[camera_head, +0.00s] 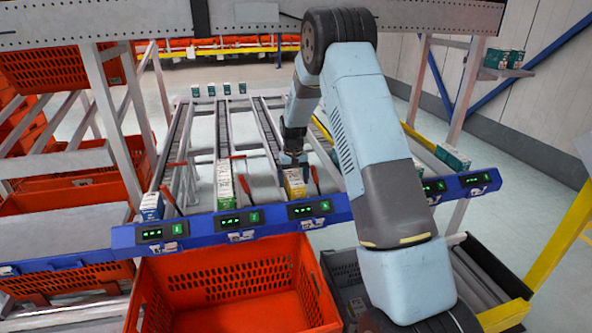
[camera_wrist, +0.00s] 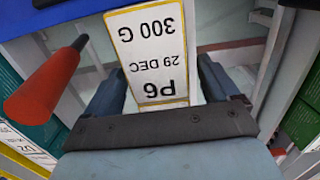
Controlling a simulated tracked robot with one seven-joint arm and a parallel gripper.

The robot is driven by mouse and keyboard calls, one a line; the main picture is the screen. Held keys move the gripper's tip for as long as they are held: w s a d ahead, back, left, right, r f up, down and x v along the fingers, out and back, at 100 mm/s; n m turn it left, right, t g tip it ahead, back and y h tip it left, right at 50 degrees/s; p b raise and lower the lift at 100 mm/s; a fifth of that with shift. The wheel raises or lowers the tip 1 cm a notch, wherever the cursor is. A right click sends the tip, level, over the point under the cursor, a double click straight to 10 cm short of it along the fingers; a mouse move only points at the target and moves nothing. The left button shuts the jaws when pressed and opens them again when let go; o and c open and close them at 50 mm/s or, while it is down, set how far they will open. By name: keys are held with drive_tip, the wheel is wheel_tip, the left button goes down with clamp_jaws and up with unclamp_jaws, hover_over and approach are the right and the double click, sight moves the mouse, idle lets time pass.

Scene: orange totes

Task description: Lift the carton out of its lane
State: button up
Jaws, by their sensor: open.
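A yellow and white carton (camera_head: 295,186) stands at the front end of the third lane from the left, behind the blue front rail. In the wrist view its face (camera_wrist: 155,45) carries upside-down print reading P6, 29 DEC, 300 G. My gripper (camera_head: 291,158) is just above and behind the carton in the head view, pointing down. In the wrist view the two dark blue fingers of my gripper (camera_wrist: 161,85) stand apart on either side of the carton, open. I cannot tell whether either finger touches it.
A red lever (camera_wrist: 42,82) stands left of the fingers in the wrist view. A green and white carton (camera_head: 224,183) and a blue and white carton (camera_head: 152,206) sit in lanes to the left. The blue rail (camera_head: 265,220) runs in front, above an empty orange tote (camera_head: 225,288).

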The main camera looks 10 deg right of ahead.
drive_tip(key=shift+f, duration=0.8)
drive_tip(key=shift+r, duration=0.1)
drive_tip(key=c, duration=1.2)
wheel_tip(320, 180, up, 12)
drive_tip(key=shift+f, duration=0.25)
drive_tip(key=s, duration=2.7)
